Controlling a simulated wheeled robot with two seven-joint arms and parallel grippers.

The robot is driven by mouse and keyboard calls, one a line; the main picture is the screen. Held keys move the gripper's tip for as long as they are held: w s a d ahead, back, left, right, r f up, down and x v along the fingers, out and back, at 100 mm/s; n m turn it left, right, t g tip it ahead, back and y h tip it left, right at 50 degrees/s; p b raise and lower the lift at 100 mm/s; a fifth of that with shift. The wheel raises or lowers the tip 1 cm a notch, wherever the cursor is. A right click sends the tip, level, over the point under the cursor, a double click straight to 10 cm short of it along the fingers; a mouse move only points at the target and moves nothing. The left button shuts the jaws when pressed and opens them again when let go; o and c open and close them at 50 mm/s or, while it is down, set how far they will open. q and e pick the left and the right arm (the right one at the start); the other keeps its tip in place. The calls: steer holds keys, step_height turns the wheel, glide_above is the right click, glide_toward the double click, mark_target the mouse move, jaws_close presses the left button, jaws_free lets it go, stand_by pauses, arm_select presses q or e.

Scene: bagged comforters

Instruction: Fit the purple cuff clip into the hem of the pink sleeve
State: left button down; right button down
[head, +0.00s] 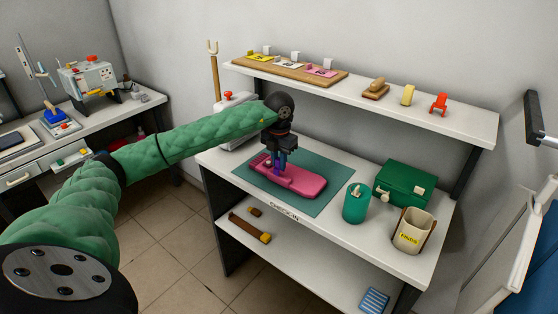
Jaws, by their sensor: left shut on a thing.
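The pink sleeve (303,184) lies on a green mat (250,180) on the white worktable. My left gripper (279,158) points down over the sleeve's far left part. It is shut on a small blue-purple piece, the purple cuff clip (281,166), largely hidden between the dark fingers. The clip is at or just above the sleeve. I cannot tell whether it touches the hem or sits in it. My right gripper is out of view.
A teal cup (356,204), a green box (405,183) and a beige container (413,232) stand right of the mat. A shelf (450,118) with a wooden board (285,67) and small items runs above the back. The mat's right part is clear.

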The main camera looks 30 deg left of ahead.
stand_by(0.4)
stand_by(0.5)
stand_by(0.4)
arm_select(q)
steer(key=shift+b, duration=0.3)
stand_by(0.3)
steer(key=shift+f+b, duration=1.05)
steer(key=shift+f, duration=0.25)
stand_by(1.1)
steer(key=c, duration=0.6)
jaws_free()
